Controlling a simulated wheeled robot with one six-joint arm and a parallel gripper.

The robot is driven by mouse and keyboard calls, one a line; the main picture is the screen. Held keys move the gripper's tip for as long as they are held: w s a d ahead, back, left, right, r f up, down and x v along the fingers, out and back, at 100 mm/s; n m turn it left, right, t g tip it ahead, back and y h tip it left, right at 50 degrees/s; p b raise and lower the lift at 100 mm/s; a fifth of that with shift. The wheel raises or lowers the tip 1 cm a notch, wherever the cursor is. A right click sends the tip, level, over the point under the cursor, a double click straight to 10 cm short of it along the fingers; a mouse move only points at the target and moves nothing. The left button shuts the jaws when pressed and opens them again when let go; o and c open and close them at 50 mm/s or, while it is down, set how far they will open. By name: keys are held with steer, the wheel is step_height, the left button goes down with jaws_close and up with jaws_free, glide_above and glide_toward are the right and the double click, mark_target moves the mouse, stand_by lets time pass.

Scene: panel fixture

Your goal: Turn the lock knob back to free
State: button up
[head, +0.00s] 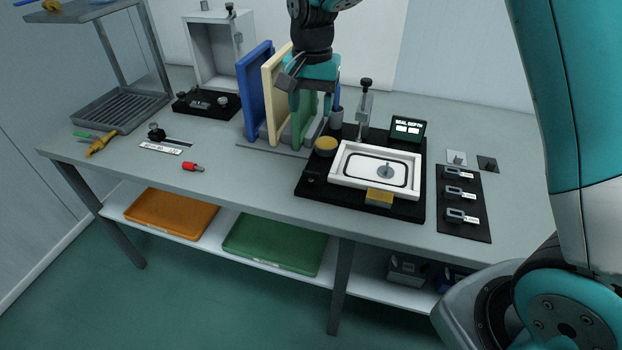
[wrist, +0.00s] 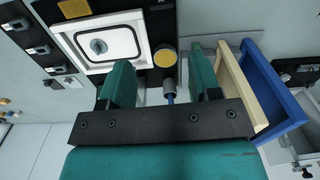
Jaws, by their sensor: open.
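I cannot tell which part is the lock knob. The black-based fixture (head: 300,190) holds a white frame (head: 415,178) around a panel with a small grey round knob (head: 386,172). A round yellow knob (head: 325,145) sits at the frame's left back corner, and a yellow block (head: 379,197) at its front. In the wrist view the grey knob (wrist: 98,46) and yellow knob (wrist: 165,57) lie beyond the fingers. My gripper (wrist: 162,82) is open and empty, above the bench behind and left of the fixture, apart from both knobs.
Upright blue (head: 255,90), cream (head: 274,95) and green panels stand close by my gripper; it partly hides the green one. A grey cup (head: 336,118) with a blue item shows between my fingers in the wrist view. A black-knobbed clamp post (head: 365,100) stands behind the frame.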

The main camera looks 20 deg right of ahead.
steer(key=w+f, duration=0.1)
steer(key=p, duration=0.2)
glide_toward(311, 172)
steer(key=shift+m, duration=0.3)
step_height(311, 172, down, 9)
steer(key=shift+a+f, duration=0.1)
steer(key=c, duration=0.6)
